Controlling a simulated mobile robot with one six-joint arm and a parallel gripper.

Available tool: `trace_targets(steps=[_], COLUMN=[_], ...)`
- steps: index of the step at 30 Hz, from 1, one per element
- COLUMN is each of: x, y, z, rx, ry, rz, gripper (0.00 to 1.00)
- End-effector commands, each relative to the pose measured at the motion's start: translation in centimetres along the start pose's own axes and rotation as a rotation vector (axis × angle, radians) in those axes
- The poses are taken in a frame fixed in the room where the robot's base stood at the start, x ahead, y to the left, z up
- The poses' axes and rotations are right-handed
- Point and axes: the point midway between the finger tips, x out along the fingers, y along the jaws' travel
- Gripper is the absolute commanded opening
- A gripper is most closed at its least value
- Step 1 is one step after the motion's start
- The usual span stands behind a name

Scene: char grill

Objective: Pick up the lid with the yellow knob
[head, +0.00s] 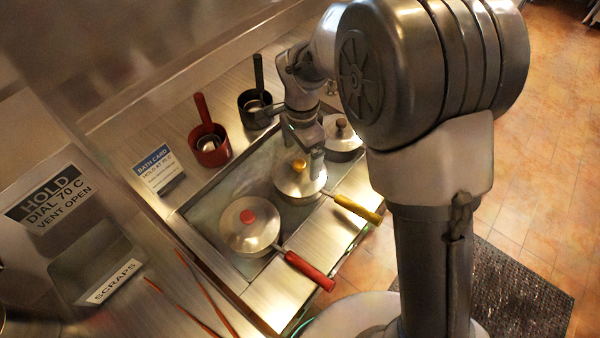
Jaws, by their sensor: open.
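The lid with the yellow knob (298,166) sits on a metal pan (301,197) with a yellow handle, in the middle of the sunken bath. I cannot tell whether the fingers touch the lid.
A red-knobbed lid (248,218) covers a red-handled pan at the front left. A dark-knobbed lid (342,126) is at the back right. A red pot (210,147), a black pot (255,108) and a bath card (158,171) stand on the counter behind.

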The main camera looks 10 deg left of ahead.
Motion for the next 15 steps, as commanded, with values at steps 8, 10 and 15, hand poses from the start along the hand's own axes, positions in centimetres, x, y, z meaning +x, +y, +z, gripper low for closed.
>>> trace_targets(steps=[8,10,15], x=[4.9,4.9,4.7], y=[-0.3,-0.4,-0.4], z=[0.5,0.5,0.5], rx=[0.000,0.000,0.000], ry=[-0.001,0.000,0.000], rz=[0.001,0.000,0.000], gripper=[0.95,0.95,0.83])
